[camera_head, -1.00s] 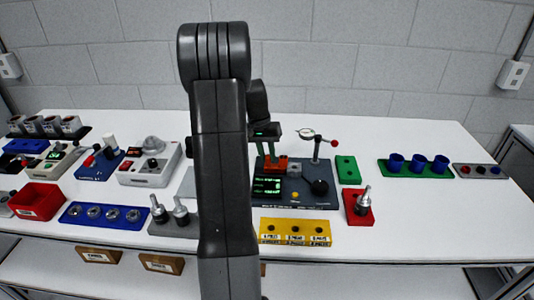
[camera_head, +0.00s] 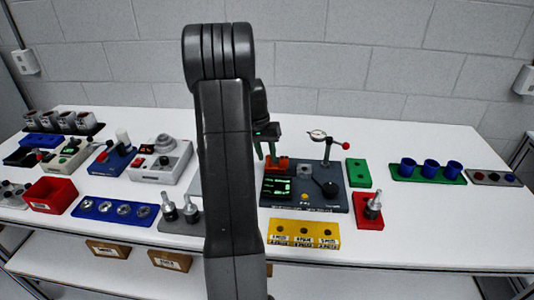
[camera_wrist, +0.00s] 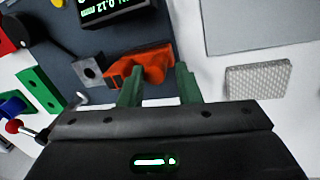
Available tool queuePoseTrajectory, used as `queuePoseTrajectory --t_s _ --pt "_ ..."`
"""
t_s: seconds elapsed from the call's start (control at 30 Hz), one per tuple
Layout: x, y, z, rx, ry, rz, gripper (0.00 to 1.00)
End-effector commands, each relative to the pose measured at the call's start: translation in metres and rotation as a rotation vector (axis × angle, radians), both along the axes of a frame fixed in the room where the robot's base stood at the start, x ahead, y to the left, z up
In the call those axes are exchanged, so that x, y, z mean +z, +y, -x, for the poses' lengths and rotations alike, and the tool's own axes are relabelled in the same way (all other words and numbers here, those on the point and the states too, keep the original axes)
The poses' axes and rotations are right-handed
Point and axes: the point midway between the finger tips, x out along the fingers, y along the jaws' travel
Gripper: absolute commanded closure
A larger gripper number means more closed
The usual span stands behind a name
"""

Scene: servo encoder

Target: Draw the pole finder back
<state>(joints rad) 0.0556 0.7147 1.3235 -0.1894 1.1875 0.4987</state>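An orange-red slotted block (camera_head: 272,164) sits on the dark fixture plate (camera_head: 325,204), behind a small lit display (camera_head: 277,187). I cannot be sure which part is the pole finder; this block lies at my fingers. My gripper (camera_head: 266,151) has green fingers pointing down at the block's left end. In the wrist view, my gripper (camera_wrist: 158,85) is open, and the orange-red block (camera_wrist: 140,66) reaches toward the gap between the fingertips. I cannot tell whether they touch it. A grey square block (camera_wrist: 88,70) with a hole stands beside it. My arm hides part of the plate's left side.
A dial gauge (camera_head: 318,135) on a post with a red-balled lever stands at the plate's back. A green block (camera_head: 358,172), red holder (camera_head: 368,212) and yellow tray (camera_head: 303,234) surround the plate. Bare white table lies at the far right front.

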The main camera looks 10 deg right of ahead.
Motion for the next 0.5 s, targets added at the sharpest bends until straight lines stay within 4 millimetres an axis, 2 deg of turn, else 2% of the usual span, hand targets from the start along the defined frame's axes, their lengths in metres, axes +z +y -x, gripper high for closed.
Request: queuePoseTrajectory --t_s 0.27,0.37,0.5 --pt "0.006 0.001 -0.001 0.000 0.000 0.000 0.70" --pt "0.020 0.003 -0.002 0.000 -0.002 0.000 0.70" --pt "0.050 0.009 -0.005 0.001 -0.004 0.000 0.70"
